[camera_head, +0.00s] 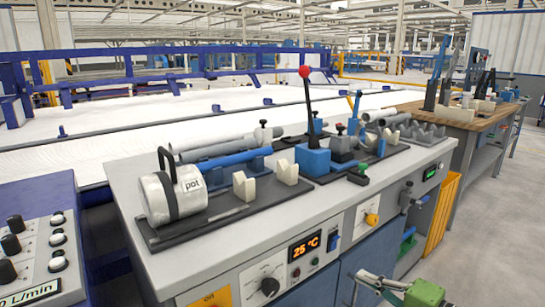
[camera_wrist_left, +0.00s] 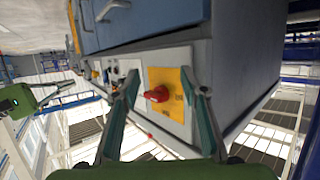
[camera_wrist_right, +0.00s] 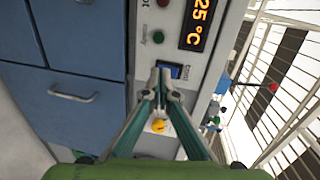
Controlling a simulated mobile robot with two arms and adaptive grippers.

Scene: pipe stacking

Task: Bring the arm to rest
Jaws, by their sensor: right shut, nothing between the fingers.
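My right gripper (camera_head: 366,281) is at the bottom right of the head view, in front of the grey workbench (camera_head: 130,195). In the right wrist view its fingertips (camera_wrist_right: 160,74) are together and empty, before the bench's front panel and blue switch (camera_wrist_right: 175,71). My left gripper (camera_wrist_left: 163,82) shows only in the left wrist view. Its fingers are apart with nothing held, and a red knob on a yellow plate (camera_wrist_left: 157,94) appears between them, on the bench front. My right gripper's green body (camera_wrist_left: 15,100) shows at that view's left edge.
A control box (camera_head: 40,250) is at left. A wooden table (camera_head: 455,112) stands behind right.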

